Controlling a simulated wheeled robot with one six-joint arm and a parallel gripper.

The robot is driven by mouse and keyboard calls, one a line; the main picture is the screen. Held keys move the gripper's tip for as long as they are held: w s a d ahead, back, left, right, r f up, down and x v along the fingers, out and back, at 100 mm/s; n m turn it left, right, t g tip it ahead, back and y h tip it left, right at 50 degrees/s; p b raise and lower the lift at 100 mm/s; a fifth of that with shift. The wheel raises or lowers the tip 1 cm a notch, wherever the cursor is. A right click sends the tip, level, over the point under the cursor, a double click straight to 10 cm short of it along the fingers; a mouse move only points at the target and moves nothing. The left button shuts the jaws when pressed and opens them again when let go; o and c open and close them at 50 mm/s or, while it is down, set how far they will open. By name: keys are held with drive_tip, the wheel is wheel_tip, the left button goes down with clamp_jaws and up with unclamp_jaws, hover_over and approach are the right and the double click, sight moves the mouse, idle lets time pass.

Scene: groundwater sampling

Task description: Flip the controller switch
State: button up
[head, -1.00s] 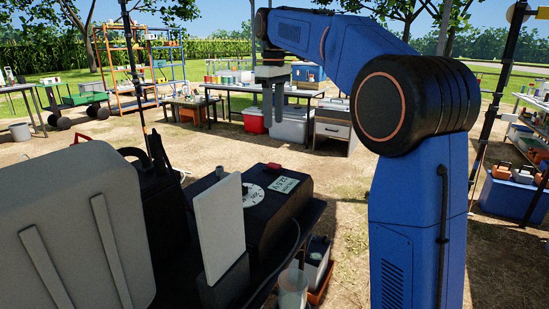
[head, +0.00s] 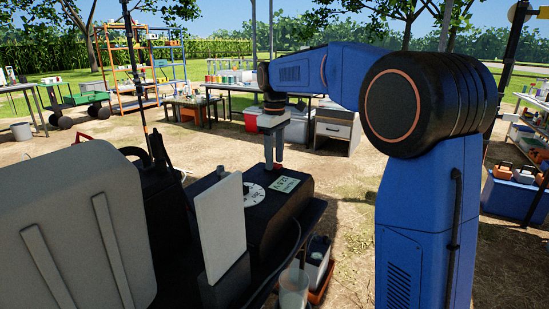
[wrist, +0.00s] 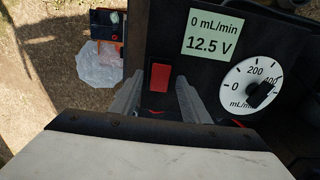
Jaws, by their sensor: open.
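The controller (head: 268,222) is a black box on a dark table in the head view. It also shows in the wrist view (wrist: 178,22), with a display (wrist: 210,36) reading 0 mL/min and 12.5 V and a white dial (wrist: 251,88) with a black knob. My gripper (head: 273,150) is over the controller's far part, pointing down. In the wrist view its two fingers (wrist: 159,84) are apart with nothing held between them.
A white upright panel (head: 220,229) stands close in front of the controller, with a large grey case (head: 65,230) to its left. A clear container (head: 293,287) is below the table's right edge. Tables and shelves stand farther back. Open dirt ground lies right of the controller.

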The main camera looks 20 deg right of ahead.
drive_tip(key=c, duration=1.1)
drive_tip(key=shift+o, duration=0.2)
drive_tip(key=shift+s+d+t+y, duration=0.2)
drive_tip(key=shift+t+y, duration=0.2)
drive_tip(key=shift+s+t+y, duration=0.1)
drive_tip(key=shift+t+y, duration=0.3)
drive_tip(key=o, duration=1.1)
drive_tip(key=shift+c, duration=0.2)
wheel_tip(320, 180, up, 17)
drive_tip(key=s+d, duration=0.2)
drive_tip(key=shift+s+d, duration=0.2)
drive_tip(key=shift+d, duration=0.05)
